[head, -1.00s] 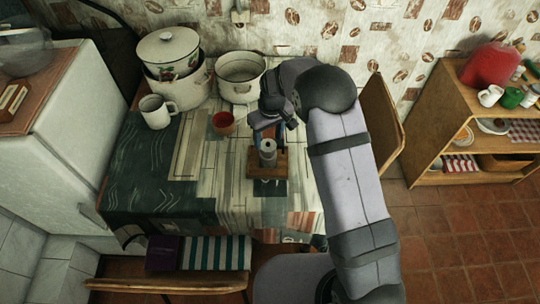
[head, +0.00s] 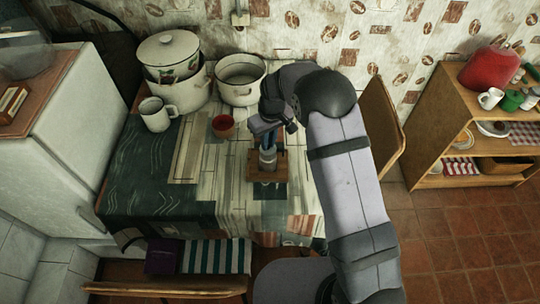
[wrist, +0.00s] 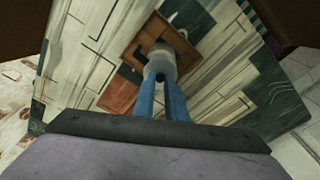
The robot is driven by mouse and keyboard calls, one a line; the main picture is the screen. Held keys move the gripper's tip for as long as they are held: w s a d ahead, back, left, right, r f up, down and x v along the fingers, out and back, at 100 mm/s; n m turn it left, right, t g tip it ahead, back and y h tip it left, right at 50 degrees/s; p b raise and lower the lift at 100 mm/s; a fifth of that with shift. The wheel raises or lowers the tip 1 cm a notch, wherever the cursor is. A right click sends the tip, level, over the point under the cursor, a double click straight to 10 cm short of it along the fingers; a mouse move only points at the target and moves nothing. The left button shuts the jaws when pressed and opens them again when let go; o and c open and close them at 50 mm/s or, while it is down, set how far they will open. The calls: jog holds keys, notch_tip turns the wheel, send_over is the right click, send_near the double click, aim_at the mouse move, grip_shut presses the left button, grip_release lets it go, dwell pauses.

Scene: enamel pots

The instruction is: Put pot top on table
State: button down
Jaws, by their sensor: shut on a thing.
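A white enamel pot lid (head: 167,47) with a dark knob sits on the stacked enamel pots (head: 184,95) at the back left of the table (head: 150,185). My gripper (head: 268,143) is well to the right of it, over the table's middle. Its blue fingers also show in the wrist view (wrist: 161,98). They are shut on a grey cylinder (head: 267,159), which shows between the fingertips in the wrist view (wrist: 159,62). A square brown wooden piece (head: 267,189) is below the cylinder. I cannot tell whether the two are joined.
A white mug (head: 157,114) and a small red-brown cup (head: 222,126) stand left of my gripper. An open enamel pot (head: 239,92) stands at the back. The table's front left is bare. A chair (head: 382,125) stands at the right, and a wooden shelf (head: 470,120) is farther right.

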jog(key=shift+r, duration=0.2)
jog(key=shift+r+p, duration=1.6)
jog(key=shift+r, duration=0.5)
jog(key=shift+d, duration=0.1)
jog(key=shift+w+d+f+b, duration=0.1)
jog(key=shift+w+d+b, duration=0.1)
jog(key=shift+d+b, duration=0.15)
jog(key=w+d+r+m+b, duration=0.1)
jog(key=w+d+m+b, duration=0.25)
jog(key=d+b, duration=0.8)
jog(key=d+f+p, duration=0.3)
jog(key=f+p, duration=0.3)
jog(key=f, duration=0.3)
jog(key=shift+s+f, duration=0.3)
jog(key=shift+s, duration=0.15)
jog(key=shift+m, duration=0.25)
